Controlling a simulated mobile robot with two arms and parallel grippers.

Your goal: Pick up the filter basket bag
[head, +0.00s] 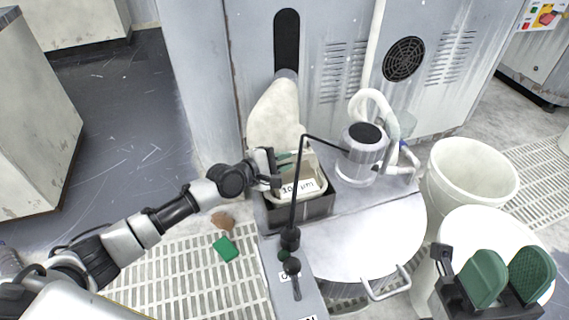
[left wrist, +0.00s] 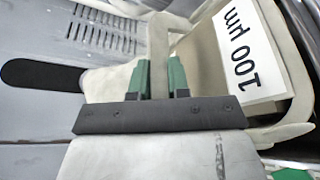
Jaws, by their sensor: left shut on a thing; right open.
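The filter basket bag (head: 314,176) is a cream basket with a "100 µm" label, inside a dark open box (head: 304,214) by the machine. In the left wrist view, the basket (left wrist: 203,55) fills the right side, its label facing the camera. My left gripper (head: 284,164) is shut on the basket's tan upright strip, which shows between the green finger pads in the left wrist view (left wrist: 160,76). Whether the basket rests on the box floor is hidden. My right gripper (head: 507,277) is open and empty at the lower right, its green pads apart.
A pale sleeve (head: 273,112) hangs right behind the box. A thin black bent rod (head: 299,190) rises in front of it. A pump (head: 359,158), a round white platen (head: 368,235) and a white bucket (head: 439,195) are to the right. A green block (head: 225,249) lies on the floor grating.

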